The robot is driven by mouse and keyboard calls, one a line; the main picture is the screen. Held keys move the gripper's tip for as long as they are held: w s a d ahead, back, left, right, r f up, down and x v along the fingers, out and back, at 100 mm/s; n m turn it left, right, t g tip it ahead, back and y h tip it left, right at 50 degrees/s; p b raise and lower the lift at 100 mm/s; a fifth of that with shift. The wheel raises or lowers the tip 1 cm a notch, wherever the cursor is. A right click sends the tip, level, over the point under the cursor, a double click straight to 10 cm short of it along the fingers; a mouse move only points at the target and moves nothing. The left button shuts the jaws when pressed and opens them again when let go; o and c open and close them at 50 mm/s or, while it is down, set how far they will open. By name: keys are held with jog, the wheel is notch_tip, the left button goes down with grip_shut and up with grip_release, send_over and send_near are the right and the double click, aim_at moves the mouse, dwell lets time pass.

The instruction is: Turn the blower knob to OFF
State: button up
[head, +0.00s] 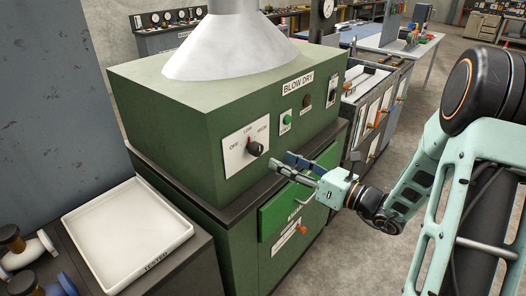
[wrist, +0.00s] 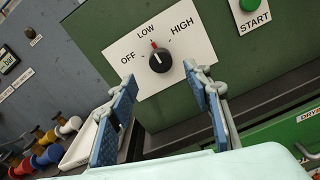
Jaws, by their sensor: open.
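The blower knob (head: 255,149) is black and round, on a white plate (head: 240,158) marked OFF, LOW and HIGH on the green BLOW DRY cabinet. In the wrist view the knob (wrist: 160,60) has a light line and a red mark at its top, pointing toward LOW. OFF is to its left and HIGH to its upper right. My gripper (head: 281,163) is in front of the panel, just right of the knob in the head view. In the wrist view my gripper (wrist: 162,84) is open, its two blue-padded fingers spread below and either side of the knob, apparently not touching it.
A green START button (head: 287,116) is right of the knob plate. A dark ledge and a green drawer front (head: 270,217) lie below the panel. A white TESTED tray (head: 130,205) stands at lower left. Open floor is at right.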

aim_at(260, 150)
jog(key=x, duration=0.8)
jog(key=shift+w+a, duration=0.15)
jog(key=shift+a, duration=0.15)
jog(key=c, duration=1.1)
